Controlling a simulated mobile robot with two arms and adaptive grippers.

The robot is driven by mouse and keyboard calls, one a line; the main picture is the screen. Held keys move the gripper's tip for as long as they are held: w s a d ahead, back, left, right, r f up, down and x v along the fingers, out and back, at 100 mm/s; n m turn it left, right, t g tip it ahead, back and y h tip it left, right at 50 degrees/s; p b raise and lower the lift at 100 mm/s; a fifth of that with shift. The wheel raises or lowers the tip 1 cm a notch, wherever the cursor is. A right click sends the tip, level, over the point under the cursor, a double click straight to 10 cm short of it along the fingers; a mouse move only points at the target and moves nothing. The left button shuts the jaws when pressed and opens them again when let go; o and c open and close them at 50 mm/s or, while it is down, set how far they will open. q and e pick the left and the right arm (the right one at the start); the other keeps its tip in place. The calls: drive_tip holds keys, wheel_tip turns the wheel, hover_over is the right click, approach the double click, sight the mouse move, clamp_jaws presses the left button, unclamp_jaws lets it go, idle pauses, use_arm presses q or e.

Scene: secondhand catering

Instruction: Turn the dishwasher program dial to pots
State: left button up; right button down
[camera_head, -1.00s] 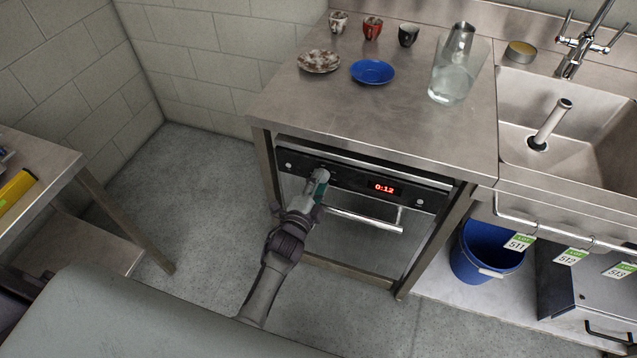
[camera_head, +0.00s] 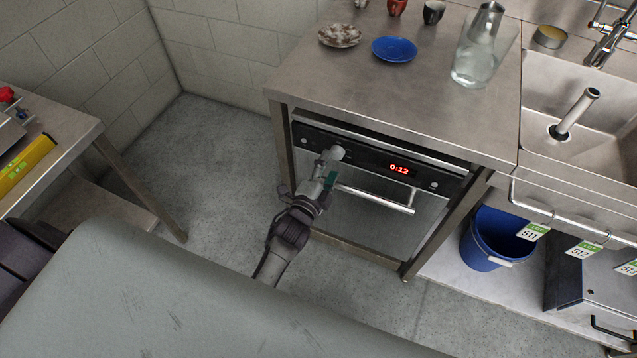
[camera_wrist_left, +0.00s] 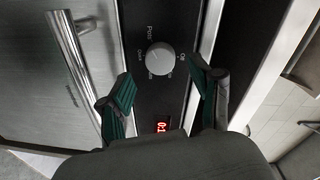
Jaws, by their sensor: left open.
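The dishwasher (camera_head: 385,215) stands under the steel counter, with a black control panel and a red display reading 0:12 (camera_head: 399,169). The round grey program dial (camera_head: 337,153) sits left of the display. In the left wrist view the dial (camera_wrist_left: 160,58) has printed labels around it. The word Pots (camera_wrist_left: 150,33) is above it in that picture; the other labels and the dial's pointer are too small to read surely. My left gripper (camera_head: 328,179) is open just in front of the panel, its green-padded fingers on either side of the dial in the wrist view, apparently short of it. My right gripper is out of view.
The dishwasher's bar handle (camera_head: 375,199) sticks out just below the panel, close to my left gripper. A blue plate (camera_head: 394,49) and glass jug (camera_head: 478,50) stand on the counter. A side table (camera_head: 50,140) is at left, a blue bucket (camera_head: 490,240) at right.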

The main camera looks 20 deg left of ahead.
use_arm(q)
drive_tip(key=s, duration=0.9)
drive_tip(key=shift+a+r, duration=0.3)
drive_tip(key=s+d+f+n+g, duration=0.1)
drive_tip(key=s+f+n+g, duration=0.4)
drive_tip(key=f, duration=0.7)
drive_tip(key=s+f+n+g, duration=0.15)
drive_tip(key=s+f, duration=0.45)
drive_tip(key=f, duration=0.6)
drive_tip(key=s+a+f+n+g, duration=0.2)
drive_tip(key=s+f, duration=0.3)
drive_tip(key=s, duration=0.4)
drive_tip(key=s+a+f+n+g, duration=0.2)
drive_tip(key=s+f+g, duration=0.2)
drive_tip(key=s, duration=0.5)
drive_tip(key=s+a+f+n+g+y, duration=0.1)
drive_tip(key=s+f+g, duration=0.3)
drive_tip(key=s, duration=0.5)
wheel_tip(320, 180, down, 2)
drive_tip(key=shift+s+a+f+n, duration=0.1)
drive_tip(key=shift+s+a+n, duration=0.2)
drive_tip(key=shift+a+n, duration=0.45)
drive_tip(key=shift+w, duration=0.1)
